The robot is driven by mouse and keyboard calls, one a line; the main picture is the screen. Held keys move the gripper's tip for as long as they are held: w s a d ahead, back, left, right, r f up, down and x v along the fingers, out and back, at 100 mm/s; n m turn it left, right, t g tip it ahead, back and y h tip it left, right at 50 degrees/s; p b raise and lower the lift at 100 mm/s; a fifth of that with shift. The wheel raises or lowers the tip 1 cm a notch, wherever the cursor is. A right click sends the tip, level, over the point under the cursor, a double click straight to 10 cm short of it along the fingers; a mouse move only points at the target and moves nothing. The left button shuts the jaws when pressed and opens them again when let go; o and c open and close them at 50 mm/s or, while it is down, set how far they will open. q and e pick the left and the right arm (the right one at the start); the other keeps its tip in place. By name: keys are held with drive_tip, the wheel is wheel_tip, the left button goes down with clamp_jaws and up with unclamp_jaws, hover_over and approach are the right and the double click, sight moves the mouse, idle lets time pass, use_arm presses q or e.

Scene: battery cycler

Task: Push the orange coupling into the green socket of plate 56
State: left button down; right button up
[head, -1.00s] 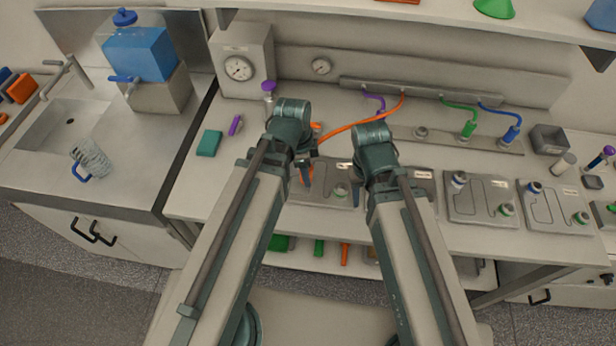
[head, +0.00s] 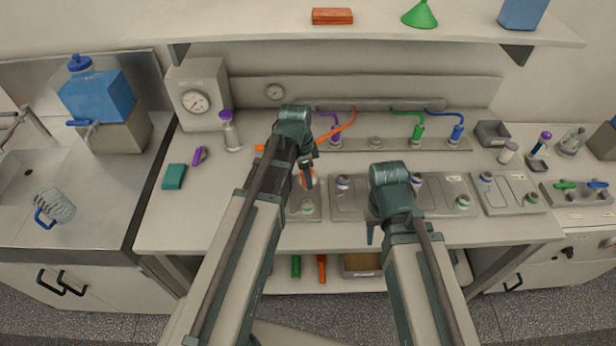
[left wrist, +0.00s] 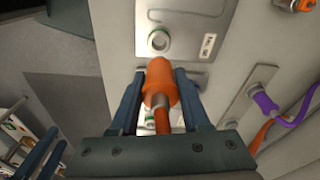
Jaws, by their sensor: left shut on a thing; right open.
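My left gripper (left wrist: 160,73) is shut on the orange coupling (left wrist: 160,86), which sits between its blue fingers with its hose trailing off. In the head view the left gripper (head: 306,172) is over a grey plate (head: 296,213) with a green-ringed socket (head: 308,208). In the left wrist view a plate (left wrist: 188,12) with a round socket (left wrist: 158,40) and a label (left wrist: 207,46) lies just beyond the coupling's tip. The coupling looks apart from that socket. The label is too small to read. My right gripper (head: 371,234) is open and empty near the bench's front edge, largely hidden by its arm.
More grey plates (head: 350,205) with sockets line the bench to the right. Purple, green (head: 418,131) and blue (head: 457,132) hose couplings hang at the back. A purple-capped bottle (head: 231,130) and a teal box (head: 174,176) stand left. A shelf (head: 370,30) overhangs the back.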

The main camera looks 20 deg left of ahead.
sight(306, 189)
use_arm(q)
drive_tip(key=shift+f+b, duration=3)
drive_tip(key=shift+f, duration=0.1)
drive_tip(key=shift+f+b, duration=0.35)
drive_tip(key=shift+f+b, duration=0.35)
drive_tip(key=shift+f, duration=0.05)
drive_tip(key=shift+f, duration=0.15)
drive_tip(key=shift+f+b, duration=0.3)
drive_tip(key=shift+b, duration=0.15)
drive_tip(key=shift+f+b, duration=0.5)
unclamp_jaws()
drive_tip(key=shift+r, duration=0.2)
